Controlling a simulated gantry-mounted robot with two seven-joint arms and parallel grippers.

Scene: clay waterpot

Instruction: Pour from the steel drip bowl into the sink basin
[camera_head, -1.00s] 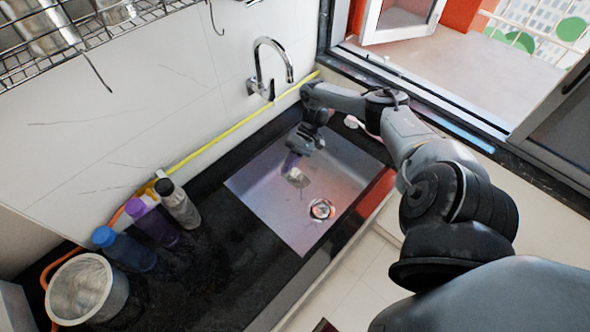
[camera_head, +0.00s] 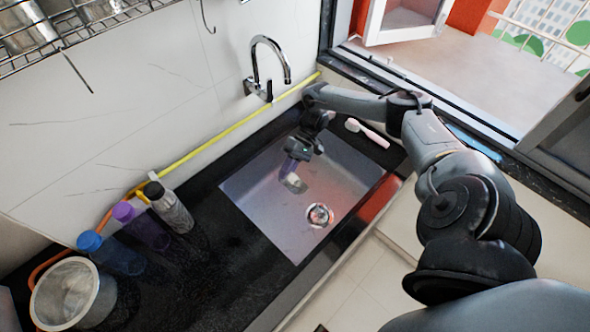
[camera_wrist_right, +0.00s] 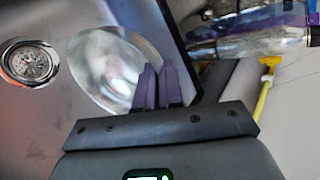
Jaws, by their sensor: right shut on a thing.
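My right gripper (camera_head: 289,172) reaches over the sink basin (camera_head: 250,195) with its fingers pointing down. In the right wrist view the purple-grey fingers (camera_wrist_right: 155,88) are closed together at the rim of the shiny steel drip bowl (camera_wrist_right: 108,62). The bowl shows as a tilted oval over the basin, beside the round drain (camera_wrist_right: 30,62). In the head view only a small pale part of the bowl (camera_head: 295,184) shows below the fingers. I cannot tell whether anything is in the bowl or flowing out. My left gripper is not in view.
A tap (camera_head: 270,62) rises behind the basin. Blue (camera_head: 115,255), purple (camera_head: 148,230) and grey (camera_head: 172,208) bottles and a metal pot (camera_head: 70,294) stand left on the black counter. A pink-and-white brush (camera_head: 368,133) lies right of the basin.

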